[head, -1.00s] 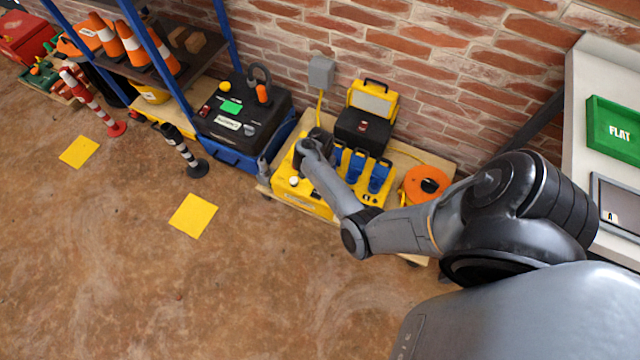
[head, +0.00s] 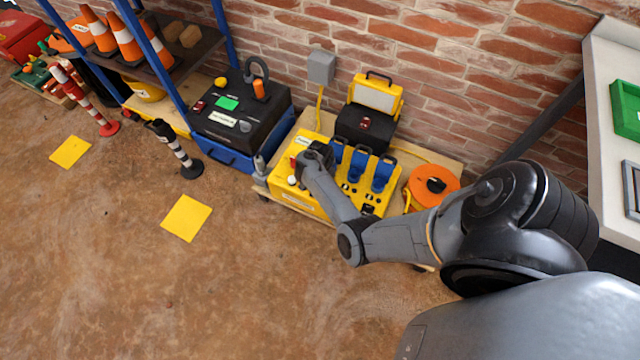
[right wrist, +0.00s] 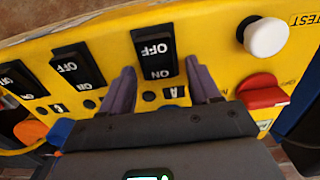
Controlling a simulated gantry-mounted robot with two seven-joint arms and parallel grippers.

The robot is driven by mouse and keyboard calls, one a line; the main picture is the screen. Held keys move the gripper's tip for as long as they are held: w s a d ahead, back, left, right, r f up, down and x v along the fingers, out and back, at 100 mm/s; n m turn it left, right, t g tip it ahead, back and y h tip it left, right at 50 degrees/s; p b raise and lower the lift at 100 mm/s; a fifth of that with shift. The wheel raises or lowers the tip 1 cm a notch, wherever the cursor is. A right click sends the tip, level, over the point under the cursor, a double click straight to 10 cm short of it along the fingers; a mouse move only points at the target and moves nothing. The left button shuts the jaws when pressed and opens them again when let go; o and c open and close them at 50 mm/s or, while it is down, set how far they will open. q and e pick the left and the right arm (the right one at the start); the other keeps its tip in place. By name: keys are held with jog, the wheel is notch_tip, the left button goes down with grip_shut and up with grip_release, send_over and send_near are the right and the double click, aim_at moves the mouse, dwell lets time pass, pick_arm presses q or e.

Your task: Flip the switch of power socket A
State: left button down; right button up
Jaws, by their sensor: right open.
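The yellow power box (head: 283,190) sits on a low wooden cart by the brick wall. In the right wrist view, its yellow panel (right wrist: 215,40) carries a row of black rocker switches. The switch above the label A (right wrist: 173,92) is a black rocker (right wrist: 155,50) marked OFF and ON. My right gripper (right wrist: 163,82) is open, with one grey finger on each side of the lower part of this rocker. Nothing is held between the fingers, and I cannot tell whether they touch the rocker. My right gripper hides part of the box in the head view. My left gripper is not in view.
Another rocker (right wrist: 78,66) is left of the fingers. A white knob (right wrist: 265,37) and a red part (right wrist: 262,92) are to the right. Blue plugs (head: 358,165) stand on the box, and an orange cable reel (head: 425,182) lies beside it. Open floor lies in front.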

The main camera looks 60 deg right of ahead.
jog(key=c, duration=1)
jog(key=h+p, duration=0.2)
jog(key=shift+s+a+r+p, duration=0.1)
jog(key=shift+a+r+p, duration=0.2)
jog(key=shift+a, duration=0.05)
jog(key=shift+c, duration=0.2)
jog(key=shift+a+h+p, duration=0.15)
jog(key=shift+h+p, duration=0.25)
jog(key=shift+h, duration=0.9)
jog(key=o, duration=1)
jog(key=shift+o, duration=0.2)
jog(key=shift+r+p, duration=0.1)
jog(key=shift+p, duration=0.2)
